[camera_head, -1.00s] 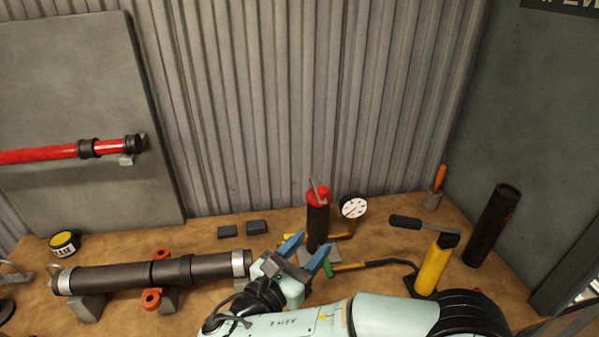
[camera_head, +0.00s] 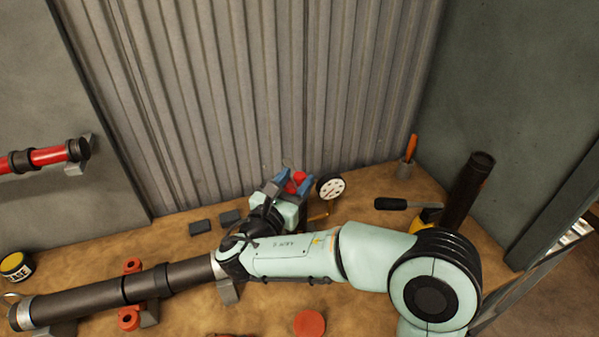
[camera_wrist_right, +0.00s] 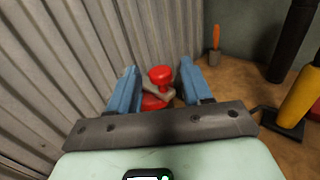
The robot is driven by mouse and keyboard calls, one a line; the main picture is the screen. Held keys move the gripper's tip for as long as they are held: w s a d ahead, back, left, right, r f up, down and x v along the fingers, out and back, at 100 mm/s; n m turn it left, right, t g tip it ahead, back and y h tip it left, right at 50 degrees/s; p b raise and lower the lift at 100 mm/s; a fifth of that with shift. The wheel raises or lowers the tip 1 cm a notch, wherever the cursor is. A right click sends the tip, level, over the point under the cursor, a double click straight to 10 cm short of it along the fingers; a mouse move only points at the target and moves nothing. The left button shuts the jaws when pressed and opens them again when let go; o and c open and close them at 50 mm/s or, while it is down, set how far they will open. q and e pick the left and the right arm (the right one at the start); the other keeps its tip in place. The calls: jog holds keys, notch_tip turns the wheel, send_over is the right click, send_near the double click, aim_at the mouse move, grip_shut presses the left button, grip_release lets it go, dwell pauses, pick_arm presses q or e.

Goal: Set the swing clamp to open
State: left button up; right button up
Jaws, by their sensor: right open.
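The swing clamp, a dark upright cylinder with a red top (camera_head: 299,178), stands near the corrugated wall in the head view. My right forearm and gripper hide its body. My right gripper (camera_head: 294,181) is open, with its blue fingers around the red top's level. In the right wrist view, a red knob (camera_wrist_right: 160,75) and a grey arm over a red cap (camera_wrist_right: 152,102) show between the open fingers (camera_wrist_right: 158,72). I cannot tell whether either finger touches them. My left gripper is not in view.
A round gauge (camera_head: 330,188) stands close right of the clamp. Two small dark blocks (camera_head: 230,217) lie left of it. A dark pipe (camera_head: 120,293) rests on supports at front left. A black tube (camera_head: 467,190) and an orange-handled tool (camera_head: 411,148) stand at right.

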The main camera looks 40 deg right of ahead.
aim_at(293, 169)
jog(key=shift+x, duration=1.3)
grip_shut()
